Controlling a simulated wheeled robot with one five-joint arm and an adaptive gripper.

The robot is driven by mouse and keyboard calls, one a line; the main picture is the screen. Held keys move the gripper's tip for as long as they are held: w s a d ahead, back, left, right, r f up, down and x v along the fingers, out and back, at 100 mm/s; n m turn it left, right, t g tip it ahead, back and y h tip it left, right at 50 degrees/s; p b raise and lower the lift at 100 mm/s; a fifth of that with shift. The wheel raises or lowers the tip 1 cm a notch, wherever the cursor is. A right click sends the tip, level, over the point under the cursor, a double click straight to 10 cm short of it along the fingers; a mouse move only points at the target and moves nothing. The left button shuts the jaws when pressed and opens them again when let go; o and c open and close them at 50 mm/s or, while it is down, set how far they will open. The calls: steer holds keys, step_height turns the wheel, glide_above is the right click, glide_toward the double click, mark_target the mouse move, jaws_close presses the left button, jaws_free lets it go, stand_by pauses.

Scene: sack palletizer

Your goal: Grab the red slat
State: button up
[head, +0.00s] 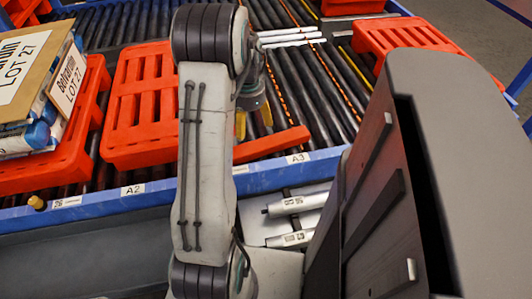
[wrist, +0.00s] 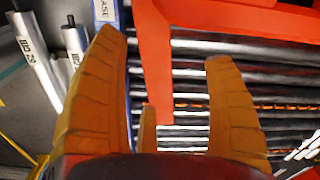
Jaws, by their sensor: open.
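The red slat (head: 275,145) lies slanted on the dark rollers just behind the blue front rail, near the A3 label. Its left end is hidden behind my arm in the head view. In the wrist view the red slat (wrist: 154,65) runs up and down between my two orange fingers. My gripper (wrist: 163,62) is open, with one finger on each side of the slat and nothing held. In the head view my gripper (head: 254,122) is mostly hidden by my arm; only yellow finger parts show, beside the slat. I cannot tell whether a finger touches it.
A red pallet (head: 135,112) lies left of my arm, and another with labelled sacks (head: 62,85) at far left. A red pallet (head: 400,38) is at back right. White bars (head: 290,38) lie on the rollers behind. Metal cylinders (head: 300,203) sit below the blue rail (head: 285,173).

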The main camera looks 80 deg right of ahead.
steer(key=m+b, duration=0.1)
steer(key=m, duration=0.1)
glide_above(268, 145)
step_height(268, 145, down, 5)
steer(key=shift+w+d+r, duration=0.1)
steer(key=shift+f+b, duration=1.25)
steer(key=shift+f, duration=2.2)
steer(key=c, duration=0.9)
